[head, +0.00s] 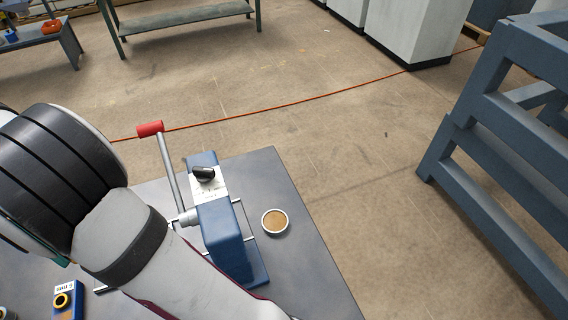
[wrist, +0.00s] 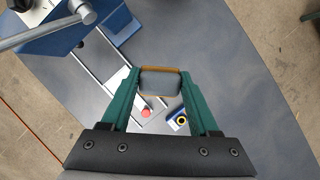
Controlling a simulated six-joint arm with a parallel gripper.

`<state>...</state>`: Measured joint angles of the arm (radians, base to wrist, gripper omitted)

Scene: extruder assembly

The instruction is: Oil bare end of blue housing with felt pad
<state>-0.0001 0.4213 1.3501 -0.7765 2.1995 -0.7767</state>
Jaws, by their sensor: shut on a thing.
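The blue housing (head: 222,235) stands on the dark table in the head view, with a black knob on a white plate and a long red-tipped lever. Part of it shows at the top left of the wrist view (wrist: 75,35). My gripper (wrist: 160,85) has green fingers shut on a grey block with a tan strip along its far edge, which looks like the felt pad (wrist: 160,82). The pad is apart from the housing, off to its side in the wrist view. My arm hides the gripper and pad in the head view.
A round white dish with tan contents (head: 274,221) sits right of the housing. Pale rods (head: 243,222) run beside the housing. A small blue box with a yellow-ringed button (head: 65,301) is at the lower left. The table's right side is clear.

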